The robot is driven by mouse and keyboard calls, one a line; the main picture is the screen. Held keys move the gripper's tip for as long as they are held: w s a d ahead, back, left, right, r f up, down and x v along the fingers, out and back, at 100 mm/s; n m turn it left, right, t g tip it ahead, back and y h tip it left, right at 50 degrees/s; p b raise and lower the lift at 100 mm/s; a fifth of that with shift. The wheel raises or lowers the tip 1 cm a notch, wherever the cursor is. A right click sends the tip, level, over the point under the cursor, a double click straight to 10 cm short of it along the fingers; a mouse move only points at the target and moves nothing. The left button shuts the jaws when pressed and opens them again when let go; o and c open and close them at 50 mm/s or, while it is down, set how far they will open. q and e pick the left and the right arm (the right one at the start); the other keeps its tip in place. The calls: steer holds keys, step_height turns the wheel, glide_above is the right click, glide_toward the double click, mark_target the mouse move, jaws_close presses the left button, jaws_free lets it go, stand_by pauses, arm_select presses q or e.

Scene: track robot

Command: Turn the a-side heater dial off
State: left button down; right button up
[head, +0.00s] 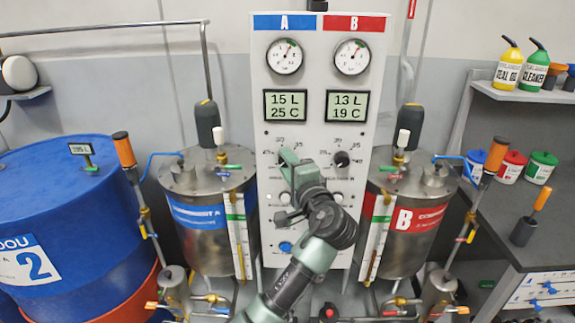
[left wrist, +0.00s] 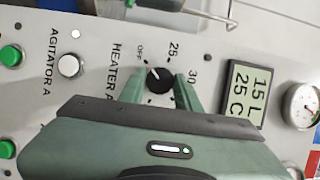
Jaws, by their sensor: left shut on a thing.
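The a-side heater dial (left wrist: 160,83) is a round black knob with a white pointer mark, on the light grey panel under the label HEATER A. In the left wrist view its mark points up and left, close to the OFF print. My left gripper (head: 285,165) is shut on this dial, with one green finger on each side, as the left wrist view (left wrist: 159,90) shows. In the head view the gripper hides the dial. My right gripper is in neither view.
The b-side heater dial (head: 341,159) sits to the right on the same panel (head: 320,60). The A display (head: 285,105) reads 15 L, 25 C. Steel tanks A (head: 195,245) and B (head: 408,252) flank the panel. White agitator A button (left wrist: 68,66) is beside the dial.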

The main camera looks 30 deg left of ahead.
arm_select(q)
steer(key=shift+f, duration=0.1)
steer(key=c, duration=1)
jaws_free()
steer(key=shift+s+d, duration=0.1)
steer(key=b+v, duration=0.2)
steer(key=v, duration=0.5)
steer(key=shift+s+d, duration=0.2)
